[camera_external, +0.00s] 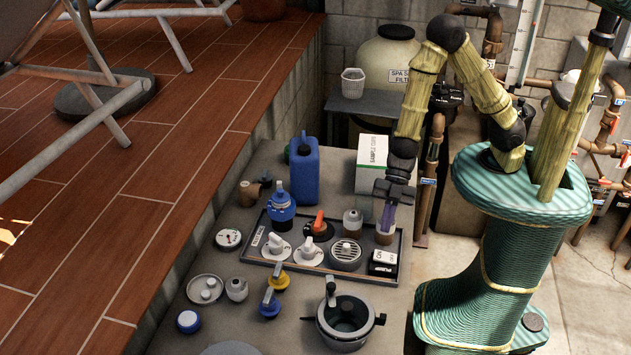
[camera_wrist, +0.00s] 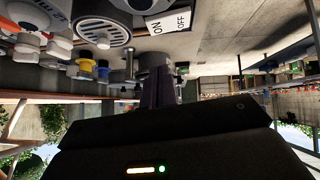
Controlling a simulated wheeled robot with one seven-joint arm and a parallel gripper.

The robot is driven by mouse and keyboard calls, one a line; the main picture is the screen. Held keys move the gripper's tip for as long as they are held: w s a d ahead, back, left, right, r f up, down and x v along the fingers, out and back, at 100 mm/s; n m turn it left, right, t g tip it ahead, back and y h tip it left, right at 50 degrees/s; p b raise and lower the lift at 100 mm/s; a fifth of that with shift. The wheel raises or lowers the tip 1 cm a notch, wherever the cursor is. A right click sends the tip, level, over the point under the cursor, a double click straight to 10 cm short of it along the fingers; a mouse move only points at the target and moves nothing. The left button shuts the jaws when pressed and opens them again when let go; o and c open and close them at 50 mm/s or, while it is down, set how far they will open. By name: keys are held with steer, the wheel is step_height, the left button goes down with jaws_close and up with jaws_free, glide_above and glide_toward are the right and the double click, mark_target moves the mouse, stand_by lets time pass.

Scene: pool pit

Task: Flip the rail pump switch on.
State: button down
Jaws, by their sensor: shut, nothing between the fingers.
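A rocker switch (camera_external: 384,262) with a white top and dark base sits at the front right corner of a dark-rimmed tray (camera_external: 330,277). In the wrist view, which looks upside down, a white ON/OFF plate (camera_wrist: 168,22) shows at the top; the rocker's tilt is too small to tell. My gripper (camera_external: 387,222) points down, its purplish fingers closed together and empty. The fingers (camera_wrist: 160,80) look apart from the switch plate in the wrist view.
A white box (camera_external: 371,165) and a blue jug (camera_external: 304,172) stand behind. A pot (camera_external: 346,320) stands in front.

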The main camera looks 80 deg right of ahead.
mark_target(379, 257)
steer(key=x, duration=0.3)
steer(key=shift+s+f, duration=0.1)
steer(key=shift+f, duration=0.05)
steer(key=shift+w+f, duration=0.25)
steer(key=shift+f, duration=0.9)
steer(key=shift+w+f, duration=0.1)
steer(key=shift+f, duration=0.6)
steer(key=shift+w+p, duration=0.1)
steer(key=shift+p, duration=1)
steer(key=shift+f, duration=0.25)
steer(key=shift+b, duration=0.3)
steer(key=shift+s, duration=0.25)
